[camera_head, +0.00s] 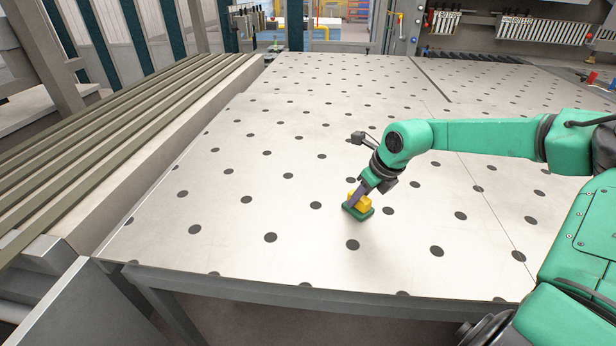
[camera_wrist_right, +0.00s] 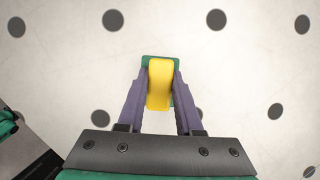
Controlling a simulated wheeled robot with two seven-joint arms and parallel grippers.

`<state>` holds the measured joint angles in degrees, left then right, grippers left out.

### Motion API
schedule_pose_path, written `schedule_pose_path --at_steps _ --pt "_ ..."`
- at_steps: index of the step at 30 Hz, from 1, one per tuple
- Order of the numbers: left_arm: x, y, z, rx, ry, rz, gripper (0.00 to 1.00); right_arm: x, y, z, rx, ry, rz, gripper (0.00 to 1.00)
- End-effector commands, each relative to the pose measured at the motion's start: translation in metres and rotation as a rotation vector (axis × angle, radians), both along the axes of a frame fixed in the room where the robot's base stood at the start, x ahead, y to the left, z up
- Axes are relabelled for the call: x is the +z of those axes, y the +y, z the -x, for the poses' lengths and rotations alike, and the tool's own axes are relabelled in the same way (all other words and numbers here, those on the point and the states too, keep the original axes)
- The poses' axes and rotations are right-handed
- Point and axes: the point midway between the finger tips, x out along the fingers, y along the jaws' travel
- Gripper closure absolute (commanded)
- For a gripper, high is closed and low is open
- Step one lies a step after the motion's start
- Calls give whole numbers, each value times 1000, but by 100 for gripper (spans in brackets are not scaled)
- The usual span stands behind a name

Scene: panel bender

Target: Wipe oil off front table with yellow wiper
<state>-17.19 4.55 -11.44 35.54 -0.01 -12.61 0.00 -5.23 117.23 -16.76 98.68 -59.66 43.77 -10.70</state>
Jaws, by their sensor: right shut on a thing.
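The yellow wiper (camera_head: 362,200) has a yellow grip on a green base. My right gripper (camera_head: 357,194) is shut on its yellow grip. In the right wrist view the wiper (camera_wrist_right: 159,85) sits between the two purple fingers of the right gripper (camera_wrist_right: 160,92). The green base appears to rest on the front table (camera_head: 310,240), or just above it; I cannot tell which. The table top is pale with rows of dark round spots. I cannot make out any oil patch apart from these spots. My left gripper is not in view.
Long grey-green rails (camera_head: 110,150) run along the left side of the table. The table's front edge (camera_head: 320,293) is at the bottom. A tool rack (camera_head: 540,30) stands at the back right. The table top around the wiper is free of other objects.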

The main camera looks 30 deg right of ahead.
Motion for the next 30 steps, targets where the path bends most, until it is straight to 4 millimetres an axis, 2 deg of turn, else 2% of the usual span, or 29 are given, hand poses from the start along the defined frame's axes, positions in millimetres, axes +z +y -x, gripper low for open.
schedule_pose_path --at_steps 2,4,21,30 --pt "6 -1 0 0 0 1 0 6 -1 0 0 2 0 100" --pt "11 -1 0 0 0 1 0 22 -3 -1 -1 -3 1 100" --pt "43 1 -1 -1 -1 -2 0 73 -10 -2 -4 -1 -1 100" --pt "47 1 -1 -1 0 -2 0 80 -12 -3 -5 0 0 100"
